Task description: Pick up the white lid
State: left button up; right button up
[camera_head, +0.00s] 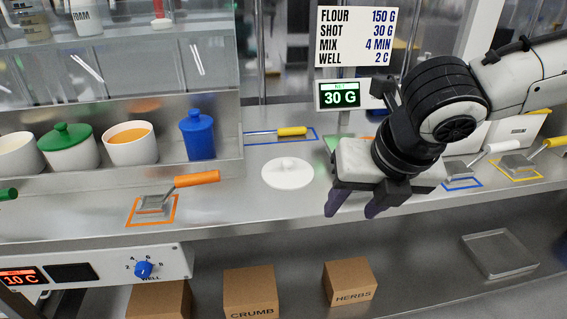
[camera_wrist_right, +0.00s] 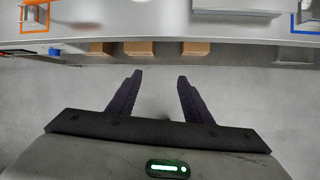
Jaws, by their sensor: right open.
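My left gripper does not show.
An orange-handled scoop (camera_head: 170,196) lies left of the lid. A yellow-handled tool (camera_head: 285,131) lies behind it. A blue jar (camera_head: 198,135), a green-lidded pot (camera_head: 69,146) and a bowl of orange filling (camera_head: 131,143) stand at the back left. Boxes (camera_head: 250,292) sit on the lower shelf.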

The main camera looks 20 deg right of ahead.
aim_at(285, 172)
jog(key=i, duration=0.85)
